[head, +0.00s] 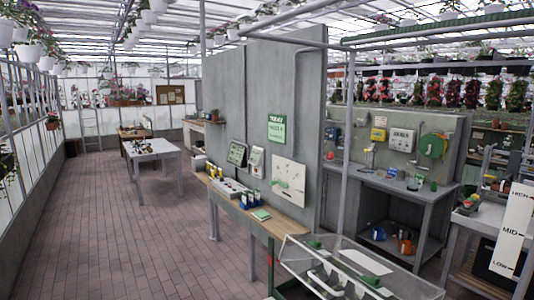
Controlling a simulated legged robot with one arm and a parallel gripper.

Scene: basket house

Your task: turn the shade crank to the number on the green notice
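A green notice (277,129) hangs on the grey partition wall, with "TODAY" at its top; the smaller line below is too small to read. I cannot pick out the shade crank for certain. A round green wheel-like thing with an orange part (433,146) is on the back panel at the right, but I cannot tell what it is. A white board (513,230) marked HIGH, MID and LOW stands at the right edge. My gripper is not in view.
A wooden bench (262,223) runs along the partition. A clear-sided case (412,288) is close in front at the bottom. A grey workbench (408,188) stands at the right, and a white table (152,148) farther back. The brick floor (130,240) at the left is clear.

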